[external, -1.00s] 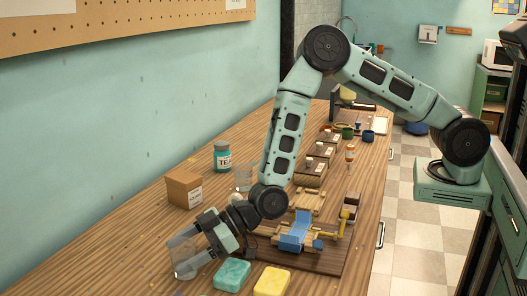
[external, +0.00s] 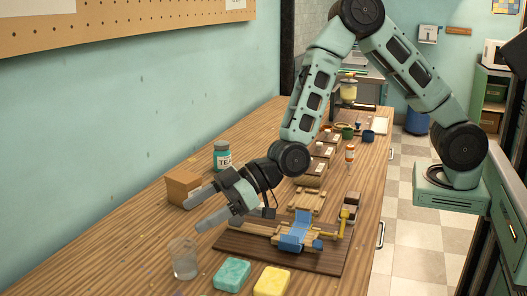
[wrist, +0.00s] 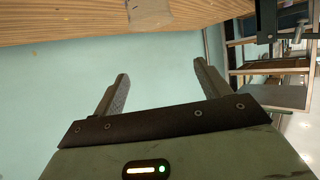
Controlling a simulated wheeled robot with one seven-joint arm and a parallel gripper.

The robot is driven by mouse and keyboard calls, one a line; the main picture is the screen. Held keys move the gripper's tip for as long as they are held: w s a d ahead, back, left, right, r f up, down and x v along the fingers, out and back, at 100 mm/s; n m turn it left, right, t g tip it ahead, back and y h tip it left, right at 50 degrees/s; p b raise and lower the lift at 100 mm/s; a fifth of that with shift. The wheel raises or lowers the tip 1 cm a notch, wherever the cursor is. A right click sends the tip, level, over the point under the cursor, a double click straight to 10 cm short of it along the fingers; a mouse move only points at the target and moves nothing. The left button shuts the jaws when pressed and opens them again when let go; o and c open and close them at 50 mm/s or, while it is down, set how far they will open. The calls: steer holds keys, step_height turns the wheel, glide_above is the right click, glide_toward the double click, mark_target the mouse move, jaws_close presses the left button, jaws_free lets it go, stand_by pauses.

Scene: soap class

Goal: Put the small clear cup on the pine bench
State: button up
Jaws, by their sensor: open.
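The small clear cup (external: 183,258) stands upright on the pine bench (external: 150,250), near its front left part, beside the turquoise soap bar. It also shows partly at the top edge of the wrist view (wrist: 149,14). My gripper (external: 192,215) is open and empty, above the bench and a little behind and above the cup, apart from it. In the wrist view its two fingers (wrist: 160,70) are spread with nothing between them.
A turquoise soap bar (external: 232,274) and a yellow one (external: 272,281) lie right of the cup. A dark board with a blue-and-wood fixture (external: 297,232) lies behind them. A cardboard box (external: 182,186) and a TEA jar (external: 222,155) stand farther back.

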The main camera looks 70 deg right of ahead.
steer(key=s+d+r+g+h, duration=0.1)
steer(key=s+d+g+h, duration=0.2)
steer(key=s, duration=0.8)
steer(key=s+d+r+m+g+h, duration=0.1)
steer(key=s+d+g+h, duration=0.2)
steer(key=s+d, duration=0.5)
steer(key=s+d+r+g+h, duration=0.1)
steer(key=s+d, duration=0.4)
steer(key=s, duration=0.8)
steer(key=shift+s+d+g+h, duration=0.25)
steer(key=shift+s+g+h, duration=0.15)
steer(key=shift+g+h, duration=0.65)
steer(key=shift+r, duration=0.1)
